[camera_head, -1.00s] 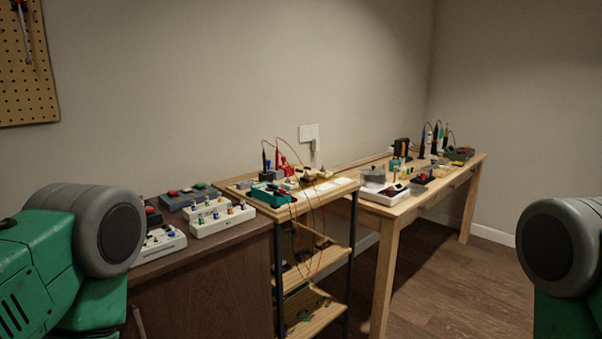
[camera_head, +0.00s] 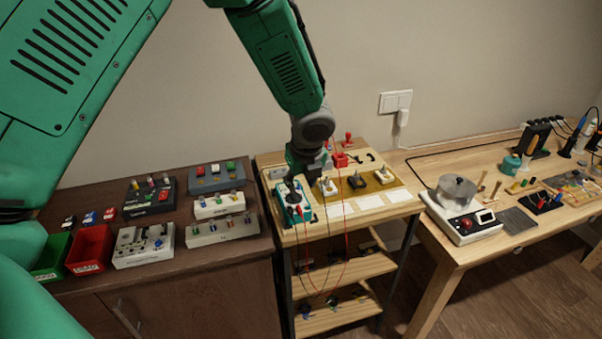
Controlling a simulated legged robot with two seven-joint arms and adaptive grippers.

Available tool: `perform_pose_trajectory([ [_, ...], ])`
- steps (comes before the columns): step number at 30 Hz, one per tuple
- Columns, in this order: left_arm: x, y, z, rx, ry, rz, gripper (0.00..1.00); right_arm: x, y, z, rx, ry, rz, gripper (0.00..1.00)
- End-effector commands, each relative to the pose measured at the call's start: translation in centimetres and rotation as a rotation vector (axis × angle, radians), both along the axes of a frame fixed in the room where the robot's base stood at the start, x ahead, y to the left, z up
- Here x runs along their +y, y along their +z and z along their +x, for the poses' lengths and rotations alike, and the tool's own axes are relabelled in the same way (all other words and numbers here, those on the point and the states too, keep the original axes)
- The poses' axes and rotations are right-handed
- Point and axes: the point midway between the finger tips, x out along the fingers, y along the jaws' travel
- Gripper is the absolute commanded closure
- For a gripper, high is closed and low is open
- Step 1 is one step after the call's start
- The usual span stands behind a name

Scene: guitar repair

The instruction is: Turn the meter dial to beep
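The teal meter (camera_head: 303,215) lies on the small wooden shelf's top, at its left front. My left gripper (camera_head: 294,195) comes down from above onto the meter's middle. It is dark and small here, and it covers the meter's face and dial. I cannot tell whether the fingers touch the dial, whether they are open or shut, or where the dial points. Red and dark leads (camera_head: 345,235) hang in loops over the shelf's front. My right gripper is not in view.
The brown cabinet (camera_head: 215,257) at left holds control boxes, a red bin (camera_head: 90,248) and a green bin (camera_head: 52,256). On the shelf's top, several small parts stand right of the meter. The right table (camera_head: 480,255) holds a white scale-like device (camera_head: 463,228) and tools.

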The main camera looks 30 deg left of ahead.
Motion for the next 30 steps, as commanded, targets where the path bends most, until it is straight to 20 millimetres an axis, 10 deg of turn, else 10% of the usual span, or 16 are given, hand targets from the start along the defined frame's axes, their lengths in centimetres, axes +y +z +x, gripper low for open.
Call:
perform_pose_trajectory([
  [6,1.0,3.0,1.9,0.003,-0.091,0.085,0.69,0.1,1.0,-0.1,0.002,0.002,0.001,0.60],
  [30,4.6,-9.0,5.1,0.002,-0.088,0.084,0.69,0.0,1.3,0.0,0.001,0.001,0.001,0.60],
])
